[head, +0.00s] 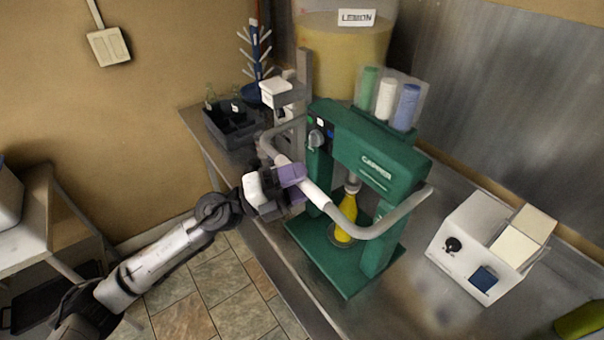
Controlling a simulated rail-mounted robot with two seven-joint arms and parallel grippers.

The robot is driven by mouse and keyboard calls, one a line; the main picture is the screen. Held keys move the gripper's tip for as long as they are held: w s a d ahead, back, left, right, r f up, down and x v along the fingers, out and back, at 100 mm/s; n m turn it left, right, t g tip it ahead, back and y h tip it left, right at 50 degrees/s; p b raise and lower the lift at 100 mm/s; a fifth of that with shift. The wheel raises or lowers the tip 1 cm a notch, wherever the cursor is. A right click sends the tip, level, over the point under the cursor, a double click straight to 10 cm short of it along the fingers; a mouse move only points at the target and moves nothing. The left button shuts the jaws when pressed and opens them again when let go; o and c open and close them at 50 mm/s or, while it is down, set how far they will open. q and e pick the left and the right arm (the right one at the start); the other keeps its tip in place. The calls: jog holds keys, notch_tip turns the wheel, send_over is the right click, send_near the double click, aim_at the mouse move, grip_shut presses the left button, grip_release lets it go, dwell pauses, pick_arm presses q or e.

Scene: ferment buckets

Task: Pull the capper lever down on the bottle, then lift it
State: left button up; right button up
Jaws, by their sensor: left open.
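The green capper (375,155) stands on the metal counter. Its grey U-shaped lever (376,232) reaches around the front of the machine, with the front bar low, before the bottle. A yellow bottle (346,215) stands upright on the capper's base, under the capping head; the lever hides part of it. My left gripper (291,181), with purple fingers, is at the left part of the lever. Its jaws are open around or beside the bar; I cannot tell whether they touch it. My right gripper is not in view.
A white box with a black knob (470,248) stands right of the capper. Behind are a large yellow bucket labelled LEMON (340,50) and a holder with coloured rolls (387,97). A dark crate (228,128) and a bottle tree (256,50) stand at the back left. A green bottle (582,320) lies at the lower right.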

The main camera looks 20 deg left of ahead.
pick_arm(q)
jog(key=shift+w+d+r, duration=0.1)
jog(key=shift+w+d, duration=0.05)
jog(key=shift+d, duration=0.05)
grip_shut()
dwell(0.5)
